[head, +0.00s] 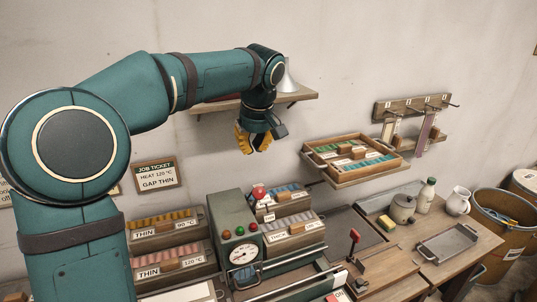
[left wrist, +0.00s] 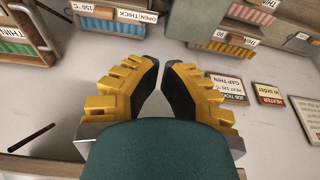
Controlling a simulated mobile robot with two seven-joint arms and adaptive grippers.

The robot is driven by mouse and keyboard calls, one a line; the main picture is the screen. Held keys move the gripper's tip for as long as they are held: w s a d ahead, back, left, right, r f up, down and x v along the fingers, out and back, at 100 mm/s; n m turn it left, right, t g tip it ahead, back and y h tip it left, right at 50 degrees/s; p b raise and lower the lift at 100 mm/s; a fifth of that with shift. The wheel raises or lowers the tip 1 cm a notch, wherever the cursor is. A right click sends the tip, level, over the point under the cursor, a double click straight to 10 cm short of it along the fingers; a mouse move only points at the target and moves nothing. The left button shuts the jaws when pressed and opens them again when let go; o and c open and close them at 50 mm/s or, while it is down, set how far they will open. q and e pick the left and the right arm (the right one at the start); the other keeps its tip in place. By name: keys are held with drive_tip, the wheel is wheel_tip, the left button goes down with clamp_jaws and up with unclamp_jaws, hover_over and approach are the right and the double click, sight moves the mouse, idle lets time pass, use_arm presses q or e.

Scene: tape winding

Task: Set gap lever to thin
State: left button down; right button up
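A job ticket (head: 157,176) on the wall reads "HEAT 120 °C, GAP THIN". Two red-topped controls show in the head view: a red-handled lever (head: 354,240) standing upright at the right of the machine, and a red ball knob (head: 258,191) behind the gauge box. I cannot tell which is the gap lever, nor its setting. My left gripper (head: 253,142) hangs near the wall, above the machine and apart from it. In the left wrist view its yellow fingers (left wrist: 161,65) have a narrow gap at the tips with nothing between. My right gripper is out of view.
A green box with a dial gauge (head: 243,252) stands mid-bench, between labelled bins (head: 165,231). A wall shelf (head: 300,98) is close behind my left gripper. A wooden tray (head: 322,170) is to its right. Bottles and a jug (head: 457,201) stand on the right bench.

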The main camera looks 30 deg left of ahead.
use_arm(q)
drive_tip(key=b, duration=0.2)
hover_over(255, 202)
drive_tip(key=w+a, duration=0.1)
drive_tip(key=w, duration=0.1)
drive_tip(key=shift+n, duration=0.4)
wheel_tip(255, 202, down, 9)
drive_tip(key=shift+a+f, duration=0.1)
drive_tip(key=shift+a, duration=0.05)
drive_tip(key=shift+s+d, duration=0.1)
drive_tip(key=shift+d, duration=0.1)
